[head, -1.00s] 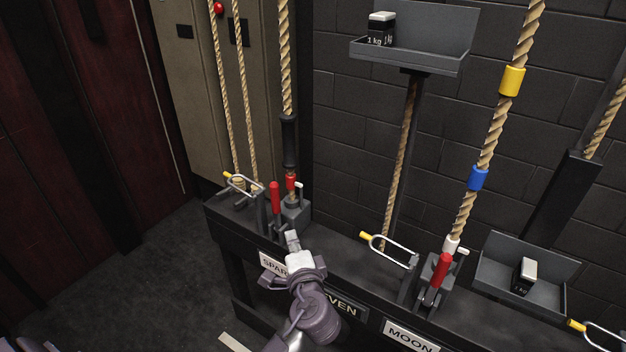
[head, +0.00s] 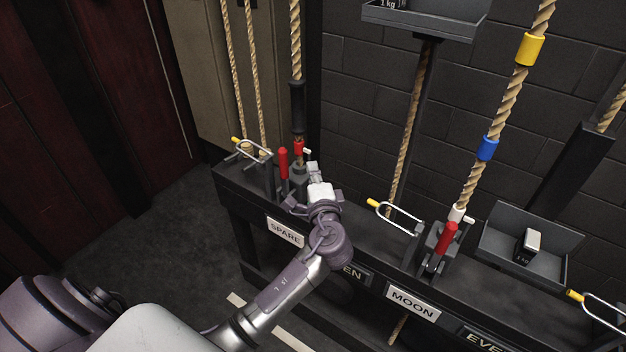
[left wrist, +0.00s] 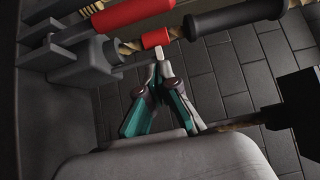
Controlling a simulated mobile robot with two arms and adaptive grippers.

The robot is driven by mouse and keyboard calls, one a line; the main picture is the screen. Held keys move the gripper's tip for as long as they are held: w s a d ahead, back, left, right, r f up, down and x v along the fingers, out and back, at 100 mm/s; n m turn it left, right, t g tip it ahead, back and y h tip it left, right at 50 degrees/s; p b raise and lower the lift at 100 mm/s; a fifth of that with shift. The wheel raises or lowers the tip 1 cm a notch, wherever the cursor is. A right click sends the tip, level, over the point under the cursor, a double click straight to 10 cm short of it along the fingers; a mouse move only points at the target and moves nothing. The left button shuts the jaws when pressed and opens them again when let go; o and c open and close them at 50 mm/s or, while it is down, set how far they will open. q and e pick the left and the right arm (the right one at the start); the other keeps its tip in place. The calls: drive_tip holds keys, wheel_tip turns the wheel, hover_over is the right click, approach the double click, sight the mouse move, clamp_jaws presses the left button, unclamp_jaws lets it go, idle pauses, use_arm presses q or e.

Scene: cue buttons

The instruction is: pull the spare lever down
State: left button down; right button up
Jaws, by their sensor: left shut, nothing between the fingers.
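The spare lever (head: 284,162) has a red handle and stands upright at the left end of the dark rail, above the plate reading SPARE (head: 285,232). My left gripper (head: 313,168) is shut and empty just right of the lever, close to the red-banded rope. In the left wrist view the fingertips of my left gripper (left wrist: 160,55) are together near a small pale-tipped peg beside the red rope band (left wrist: 156,38). The red lever handle also shows there (left wrist: 130,12), apart from the fingers. My right gripper is not in view.
A wire loop with a yellow tip (head: 252,148) stands left of the lever. A black-sleeved rope (head: 297,105) rises behind it. The red-handled moon lever (head: 446,238) and a tray with a weight (head: 530,245) stand to the right. Floor in front is open.

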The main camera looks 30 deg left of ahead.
sight(285, 175)
use_arm(q)
drive_tip(key=a, duration=0.5)
drive_tip(key=shift+w+a+p, duration=0.2)
drive_tip(key=shift+w+p, duration=0.1)
drive_tip(key=shift+p, duration=0.1)
